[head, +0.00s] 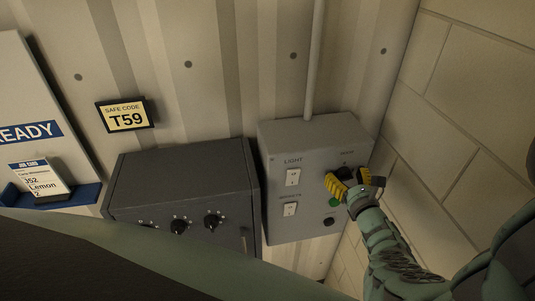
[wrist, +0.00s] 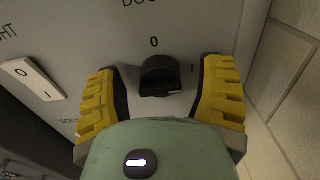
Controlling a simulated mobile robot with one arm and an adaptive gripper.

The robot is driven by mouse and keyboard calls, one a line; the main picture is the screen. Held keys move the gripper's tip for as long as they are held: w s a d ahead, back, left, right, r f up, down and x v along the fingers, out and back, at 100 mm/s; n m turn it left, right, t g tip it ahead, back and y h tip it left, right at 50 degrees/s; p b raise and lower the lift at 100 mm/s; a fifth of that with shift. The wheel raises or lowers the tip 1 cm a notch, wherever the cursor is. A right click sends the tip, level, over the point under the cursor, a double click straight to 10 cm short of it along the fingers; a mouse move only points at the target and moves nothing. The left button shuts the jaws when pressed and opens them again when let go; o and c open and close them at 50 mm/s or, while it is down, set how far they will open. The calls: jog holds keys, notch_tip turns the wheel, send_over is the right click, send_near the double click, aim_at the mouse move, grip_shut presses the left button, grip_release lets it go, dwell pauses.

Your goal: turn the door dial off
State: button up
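The door dial (wrist: 160,76) is a dark knob on the grey wall panel (head: 280,228). In the wrist view a 0 is printed above it and an I to its right. I cannot tell clearly which mark its pointer faces. My gripper (head: 351,184) has yellow ribbed fingers and is at the panel's right side in the head view, covering the dial there. In the wrist view my gripper (wrist: 166,98) is open, with one finger on each side of the dial. Gaps show between the knob and both fingers.
The panel also carries a light switch (head: 293,177), a sockets switch (head: 290,209), a green button (head: 334,202) and a dark round part (head: 329,221). A dark safe box (head: 185,180) with dials stands left. A block wall (head: 460,90) is close on the right.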

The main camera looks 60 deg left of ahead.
jog(key=c, duration=1.1)
jog(key=shift+s+f+n+b, duration=0.1)
jog(key=shift+n+b, duration=0.3)
jog(key=n+b, duration=0.3)
jog(key=shift+f, duration=0.25)
jog(key=n+b, duration=0.4)
jog(key=b, duration=0.1)
jog(key=shift+s+f+n+b, duration=0.1)
jog(key=shift+n+b, duration=0.3)
jog(key=n+b, duration=0.6)
jog(key=shift+a+b, duration=0.1)
jog(key=shift+b, duration=0.2)
jog(key=shift+n+b, duration=1.4)
jog(key=shift+n, duration=0.3)
jog(key=shift+r, duration=0.2)
